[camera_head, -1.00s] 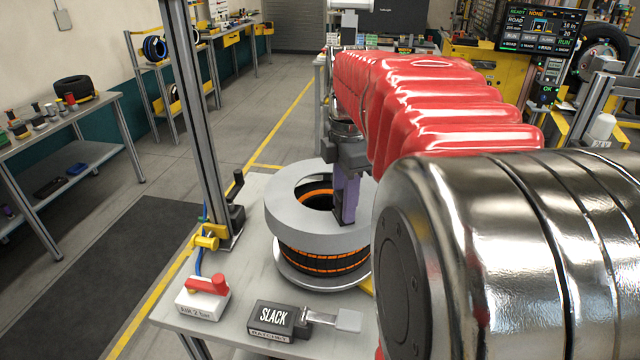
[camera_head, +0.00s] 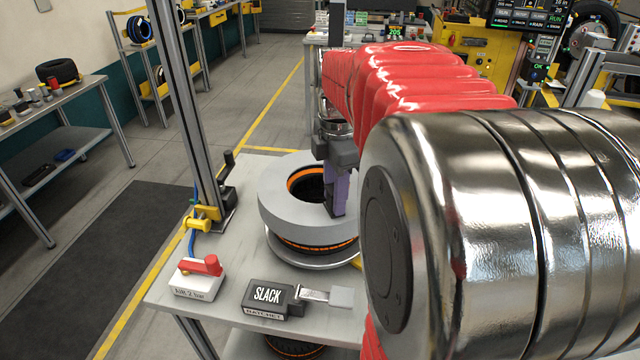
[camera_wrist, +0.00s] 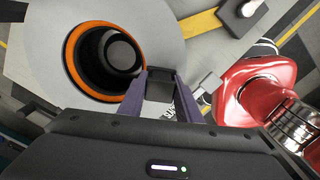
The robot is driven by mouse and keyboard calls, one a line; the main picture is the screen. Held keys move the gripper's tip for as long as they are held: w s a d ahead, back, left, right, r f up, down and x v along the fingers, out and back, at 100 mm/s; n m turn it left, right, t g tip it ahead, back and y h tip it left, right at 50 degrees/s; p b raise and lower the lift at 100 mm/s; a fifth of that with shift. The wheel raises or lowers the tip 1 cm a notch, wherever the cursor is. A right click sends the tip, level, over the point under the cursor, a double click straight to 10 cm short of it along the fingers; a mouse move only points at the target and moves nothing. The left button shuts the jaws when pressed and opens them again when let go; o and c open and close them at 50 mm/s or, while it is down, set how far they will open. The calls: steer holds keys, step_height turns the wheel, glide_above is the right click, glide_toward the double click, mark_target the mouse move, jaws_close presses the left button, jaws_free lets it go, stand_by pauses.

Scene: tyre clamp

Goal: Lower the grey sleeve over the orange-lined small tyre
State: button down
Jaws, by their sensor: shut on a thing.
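The grey sleeve (camera_head: 288,214) is a thick ring sitting around the orange-lined small tyre (camera_head: 305,246). In the head view only a low dark and orange band of the tyre shows below the sleeve, above a round metal plate (camera_head: 290,258). The tyre's orange lining also shows inside the sleeve's opening. My gripper (camera_head: 336,208) reaches down at the sleeve's right side, shut on its ring wall. In the wrist view the purple fingers (camera_wrist: 160,100) are at the right of the sleeve (camera_wrist: 40,60), whose orange-edged opening is at the left. The fingertips' contact is partly hidden.
A ratchet box marked SLACK (camera_head: 268,298) and an air valve box with a red lever (camera_head: 196,278) stand at the bench's front. An upright post (camera_head: 182,110) rises at the left. My arm hides the bench's right side.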

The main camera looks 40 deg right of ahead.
steer(key=c, duration=1.2)
jaws_free()
step_height(320, 180, up, 14)
steer(key=shift+f, duration=0.15)
steer(key=shift+a, duration=0.1)
